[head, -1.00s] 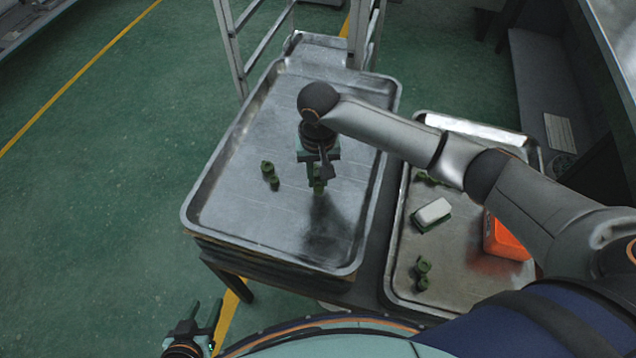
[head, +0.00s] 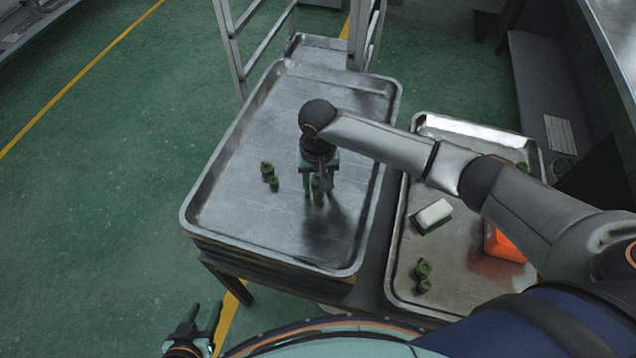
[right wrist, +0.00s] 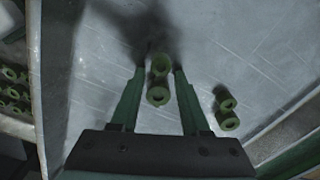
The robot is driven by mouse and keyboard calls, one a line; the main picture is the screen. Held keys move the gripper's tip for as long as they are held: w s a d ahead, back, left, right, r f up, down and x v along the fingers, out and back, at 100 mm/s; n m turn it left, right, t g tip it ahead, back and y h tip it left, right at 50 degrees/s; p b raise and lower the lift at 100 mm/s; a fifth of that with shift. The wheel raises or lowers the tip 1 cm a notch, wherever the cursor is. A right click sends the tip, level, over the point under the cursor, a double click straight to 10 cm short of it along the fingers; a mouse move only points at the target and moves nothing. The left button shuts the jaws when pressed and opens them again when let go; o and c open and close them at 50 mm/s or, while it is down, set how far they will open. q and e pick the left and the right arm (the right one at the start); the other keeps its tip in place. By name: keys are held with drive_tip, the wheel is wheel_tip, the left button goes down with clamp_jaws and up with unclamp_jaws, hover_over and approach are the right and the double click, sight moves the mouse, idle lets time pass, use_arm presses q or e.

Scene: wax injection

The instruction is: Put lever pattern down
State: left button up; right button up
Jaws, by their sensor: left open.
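A green lever pattern (head: 316,190) is at the large left tray's (head: 225,170) middle right, and it also shows in the right wrist view (right wrist: 158,94). It appears to rest on the tray. My right gripper (head: 319,194) is over it and open, with one finger on each side. The right wrist view shows gaps between the pattern and both fingers (right wrist: 160,85). My left gripper (head: 205,322) is open and empty, off the tray's front edge.
A second tray (head: 402,235) on the right holds a white-topped green block (head: 431,216), an orange container (head: 503,243) and green patterns (head: 423,276). My right arm crosses above it. A metal rack (head: 232,45) stands behind the left tray. Much of the left tray is bare.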

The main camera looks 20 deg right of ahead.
sight(318, 190)
drive_tip(key=shift+o, duration=0.3)
drive_tip(key=shift+r, duration=0.15)
wheel_tip(318, 190, up, 12)
drive_tip(key=p, duration=0.1)
idle(0.3)
